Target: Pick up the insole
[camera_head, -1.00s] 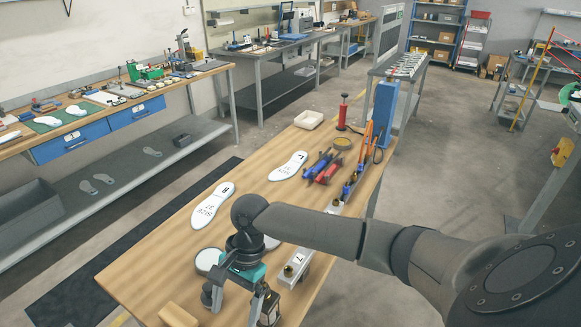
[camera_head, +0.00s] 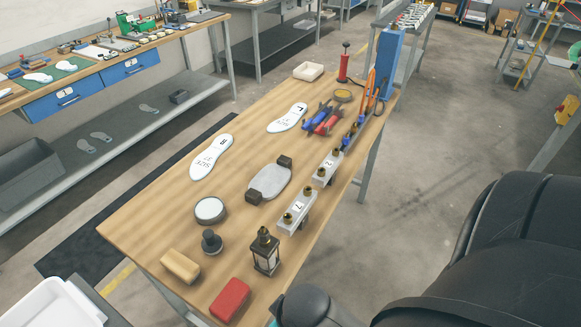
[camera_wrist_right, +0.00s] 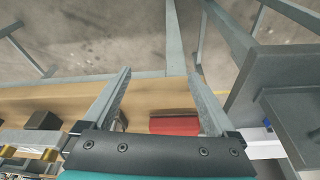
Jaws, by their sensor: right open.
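Two white insoles lie flat on the wooden table in the head view. The one marked R (camera_head: 211,157) is on the left side of the table, and the one marked L (camera_head: 288,117) is farther back and to the right. My right gripper (camera_wrist_right: 159,74) shows in the wrist view with its two fingers spread wide and nothing held. A red block (camera_wrist_right: 175,125) shows beyond the fingers near the table edge; it also shows in the head view (camera_head: 230,300). Neither insole is recognisable in the wrist view. My left gripper is not in view.
On the wooden table are a lantern (camera_head: 265,252), a tan block (camera_head: 180,266), a round tin (camera_head: 210,210), a pale oval plate (camera_head: 270,181) with dark end blocks, and numbered fixtures (camera_head: 298,211). A white bin (camera_head: 50,305) is at lower left.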

